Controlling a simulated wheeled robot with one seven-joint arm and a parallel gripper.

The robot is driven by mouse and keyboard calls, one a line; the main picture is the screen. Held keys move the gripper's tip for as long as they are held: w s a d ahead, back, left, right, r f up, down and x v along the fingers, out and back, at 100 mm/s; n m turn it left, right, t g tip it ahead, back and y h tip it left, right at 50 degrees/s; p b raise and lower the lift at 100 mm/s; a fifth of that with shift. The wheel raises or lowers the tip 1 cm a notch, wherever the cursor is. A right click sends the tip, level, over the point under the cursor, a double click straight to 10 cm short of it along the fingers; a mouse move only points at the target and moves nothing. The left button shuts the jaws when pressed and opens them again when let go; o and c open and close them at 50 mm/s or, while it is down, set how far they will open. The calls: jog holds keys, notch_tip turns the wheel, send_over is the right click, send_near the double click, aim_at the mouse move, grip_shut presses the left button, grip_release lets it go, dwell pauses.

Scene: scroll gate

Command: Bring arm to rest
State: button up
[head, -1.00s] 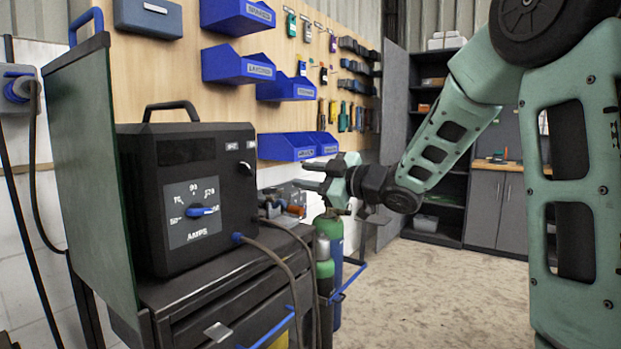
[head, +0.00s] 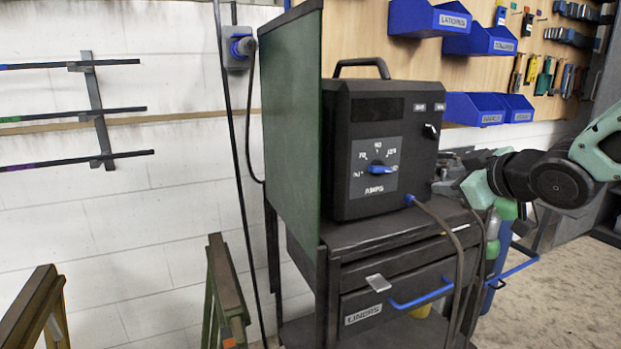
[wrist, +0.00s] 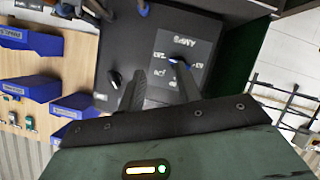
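My gripper (head: 446,176) is at the right of the head view, beside the right side of the black welding machine (head: 352,105). Its two fingers point left and stand apart with nothing between them; they also show apart in the wrist view (wrist: 160,75). The machine's AMPS dial has a blue pointer knob (head: 381,169), which also shows in the wrist view (wrist: 178,61). A small gap seems to lie between the fingers and the machine, but I cannot tell contact exactly. My arm reaches in from the right edge.
The machine stands on a dark drawer cart (head: 345,262) with a blue handle. A green panel (head: 291,120) stands left of it. Blue bins (head: 470,109) hang behind. Sawhorse-like stands (head: 228,290) are at lower left.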

jog(key=s+a+f+m+g+p, duration=0.15)
jog(key=s+a+f+g, duration=0.25)
jog(key=s+a, duration=0.4)
jog(key=s+a+f+g+h+p, duration=0.1)
jog(key=s+g, duration=0.3)
jog(key=s, duration=0.8)
jog(key=s+a+f+g+h+p, duration=0.2)
jog(key=s+a+f+g, duration=0.1)
jog(key=s, duration=0.9)
jog(key=shift+a+g, duration=0.55)
jog(key=shift+g, duration=0.35)
